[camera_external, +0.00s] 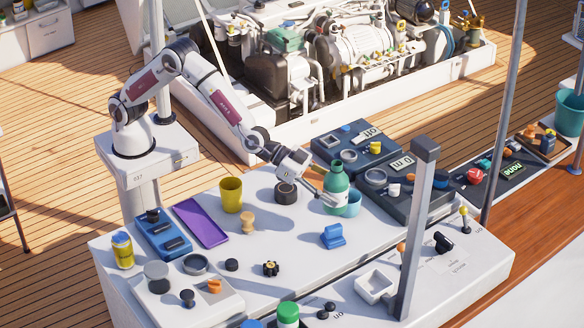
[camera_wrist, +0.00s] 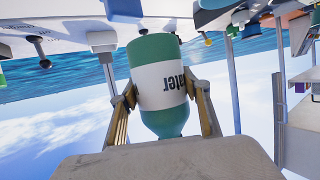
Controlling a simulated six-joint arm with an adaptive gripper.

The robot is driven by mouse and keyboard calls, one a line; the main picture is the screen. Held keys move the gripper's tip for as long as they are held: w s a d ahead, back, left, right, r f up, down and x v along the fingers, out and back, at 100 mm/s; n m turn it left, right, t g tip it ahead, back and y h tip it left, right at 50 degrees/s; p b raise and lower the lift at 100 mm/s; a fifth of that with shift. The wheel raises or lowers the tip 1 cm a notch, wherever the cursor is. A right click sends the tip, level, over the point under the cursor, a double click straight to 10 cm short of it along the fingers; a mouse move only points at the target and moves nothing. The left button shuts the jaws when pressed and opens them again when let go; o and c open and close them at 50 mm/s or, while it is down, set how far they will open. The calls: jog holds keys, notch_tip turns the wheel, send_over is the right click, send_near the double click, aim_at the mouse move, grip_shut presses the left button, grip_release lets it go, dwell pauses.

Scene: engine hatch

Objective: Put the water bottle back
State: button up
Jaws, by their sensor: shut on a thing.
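I cannot tell whether the bottle's base touches the worktop.
A yellow cup (camera_external: 231,194), wooden piece (camera_external: 247,222) and purple tray (camera_external: 201,222) lie left of the bottle. A blue block (camera_external: 333,236) sits in front. Dark cases (camera_external: 357,142) stand behind right. A grey post (camera_external: 415,235) rises at the front right. The worktop's centre is fairly clear.

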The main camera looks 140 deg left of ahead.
jog(key=w+d+r, duration=0.1)
jog(key=d+r, duration=0.1)
jog(key=d, duration=1.4)
jog(key=s+a+f+n+g+y, duration=0.1)
jog(key=s+n+g+y, duration=0.1)
jog(key=s, duration=0.4)
jog(key=shift+s+a+f+n+y, duration=0.2)
jog(key=shift+a+f+n+y, duration=0.2)
jog(key=shift+n, duration=0.1)
notch_tip(320, 180, down, 6)
jog(key=shift+f, duration=0.15)
jog(key=shift+f, duration=0.1)
jog(key=shift+f, duration=1.75)
